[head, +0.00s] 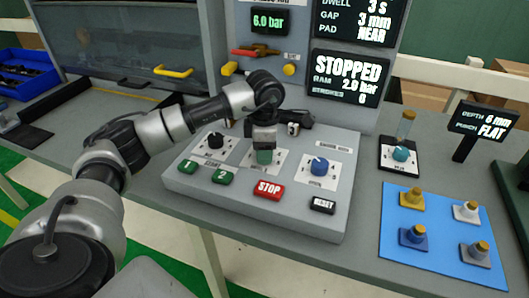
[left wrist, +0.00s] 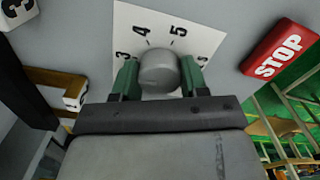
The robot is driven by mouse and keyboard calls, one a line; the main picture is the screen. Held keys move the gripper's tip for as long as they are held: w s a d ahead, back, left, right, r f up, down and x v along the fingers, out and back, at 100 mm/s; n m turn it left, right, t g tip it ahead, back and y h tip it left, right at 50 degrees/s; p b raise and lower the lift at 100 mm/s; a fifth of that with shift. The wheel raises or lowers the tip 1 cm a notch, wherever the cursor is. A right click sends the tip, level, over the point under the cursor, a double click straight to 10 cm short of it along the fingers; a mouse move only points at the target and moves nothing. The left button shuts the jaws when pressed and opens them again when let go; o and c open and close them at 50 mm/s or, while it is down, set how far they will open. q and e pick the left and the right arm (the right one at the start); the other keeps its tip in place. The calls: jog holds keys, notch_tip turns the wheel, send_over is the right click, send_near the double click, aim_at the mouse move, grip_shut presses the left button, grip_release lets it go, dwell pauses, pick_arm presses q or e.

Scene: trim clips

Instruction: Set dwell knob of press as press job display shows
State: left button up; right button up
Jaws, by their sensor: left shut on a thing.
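The press job display (head: 355,22) reads DWELL 3 s, GAP 3 mm, PAD NEAR. My left gripper (head: 264,154) is at the middle knob of the press control panel (head: 230,225). In the left wrist view, its green fingers are shut on the round grey knob (left wrist: 159,71), one on each side. A white dial plate (left wrist: 128,22) behind the knob shows 3, 4 and 5, with another number partly hidden. I cannot see a pointer mark on this knob. My right gripper is not in view.
A black knob (head: 216,140) and a blue knob (head: 319,166) flank the held one. Green buttons, a red STOP button (head: 268,190) and a black RESET button (head: 322,205) lie in front. A status display (head: 346,78) reads STOPPED. A blue mat (head: 440,264) holds several small punches.

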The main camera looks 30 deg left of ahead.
pick_arm(q)
jog(key=shift+r+m, duration=0.1)
jog(key=shift+m, duration=0.7)
jog(key=o, duration=0.9)
notch_tip(320, 180, up, 11)
jog(key=shift+f+b, duration=0.1)
jog(key=shift+b, duration=0.45)
jog(key=shift+f, duration=0.1)
